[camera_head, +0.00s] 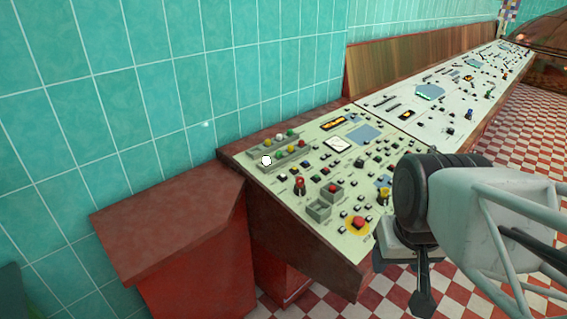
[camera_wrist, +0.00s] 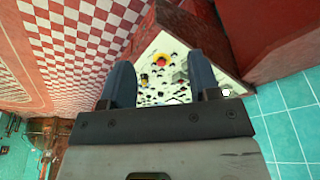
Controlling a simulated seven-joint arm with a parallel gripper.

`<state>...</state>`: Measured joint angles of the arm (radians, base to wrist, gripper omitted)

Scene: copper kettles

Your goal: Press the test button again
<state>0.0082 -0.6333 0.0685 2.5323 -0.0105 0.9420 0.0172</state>
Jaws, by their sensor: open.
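The pale control panel (camera_head: 277,187) slopes along the tiled wall, covered with many small buttons, switches and lamps. No label is readable, so I cannot tell which one is the test button. A red mushroom button on a yellow disc (camera_head: 358,224) sits near the panel's front edge. A red button in a grey box (camera_head: 333,189) and a white round knob or lamp (camera_head: 266,160) lie further left. In the wrist view my gripper (camera_wrist: 162,80) is open and empty, with the panel (camera_wrist: 150,82) beyond its fingers. In the head view my gripper is at the panel's front right, apart from the buttons.
A dark red ledge (camera_head: 165,225) stands left of the panel. A second white panel section (camera_head: 440,95) continues to the back right, with a wooden board (camera_head: 400,65) behind it. The red and white checkered floor (camera_head: 515,130) is clear on the right.

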